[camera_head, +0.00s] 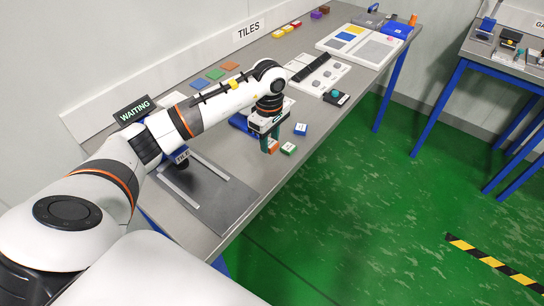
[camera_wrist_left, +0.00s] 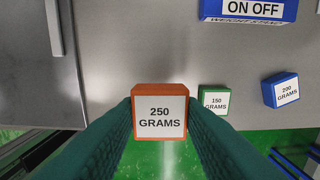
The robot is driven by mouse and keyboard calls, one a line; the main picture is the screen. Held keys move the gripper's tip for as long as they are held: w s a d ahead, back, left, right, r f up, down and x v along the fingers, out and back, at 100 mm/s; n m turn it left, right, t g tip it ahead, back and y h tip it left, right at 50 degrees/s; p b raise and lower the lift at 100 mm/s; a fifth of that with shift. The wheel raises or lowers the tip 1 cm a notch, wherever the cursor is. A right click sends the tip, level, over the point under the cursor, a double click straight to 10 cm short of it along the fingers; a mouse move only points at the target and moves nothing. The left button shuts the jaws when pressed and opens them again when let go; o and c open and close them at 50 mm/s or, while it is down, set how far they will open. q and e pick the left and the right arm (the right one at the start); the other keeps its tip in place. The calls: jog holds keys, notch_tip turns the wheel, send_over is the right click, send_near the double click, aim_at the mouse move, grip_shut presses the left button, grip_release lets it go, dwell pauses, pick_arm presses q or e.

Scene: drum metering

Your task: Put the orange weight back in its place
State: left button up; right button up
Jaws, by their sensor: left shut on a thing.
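My left gripper (camera_head: 270,144) is shut on the orange weight (camera_wrist_left: 161,111), a small block whose white label reads 250 GRAMS. In the head view the orange weight (camera_head: 273,146) shows partly between the fingers, close to the front edge of the table. In the left wrist view it sits between the two green fingers, left of the green 150 gram weight (camera_wrist_left: 214,101). The blue 200 gram weight (camera_wrist_left: 281,89) stands further right. In the head view the green weight (camera_head: 288,148) and the blue weight (camera_head: 300,129) stand right of my gripper. My right gripper is not in view.
A WAITING sign (camera_head: 133,110) and a dark plate (camera_head: 215,200) with light rails are left of my gripper. Trays (camera_head: 320,75) and coloured tiles (camera_head: 215,74) lie further along the grey table.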

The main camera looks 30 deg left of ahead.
aim_at(270, 162)
pick_arm(q)
jog(key=shift+f, duration=0.85)
notch_tip(270, 162, down, 4)
jog(key=shift+r+p, duration=0.15)
jog(key=shift+p, duration=0.35)
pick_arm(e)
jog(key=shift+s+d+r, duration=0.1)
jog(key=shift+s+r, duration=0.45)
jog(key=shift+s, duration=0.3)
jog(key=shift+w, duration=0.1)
pick_arm(q)
jog(key=shift+f, duration=0.2)
jog(key=o, duration=1.2)
jog(key=shift+c, duration=0.2)
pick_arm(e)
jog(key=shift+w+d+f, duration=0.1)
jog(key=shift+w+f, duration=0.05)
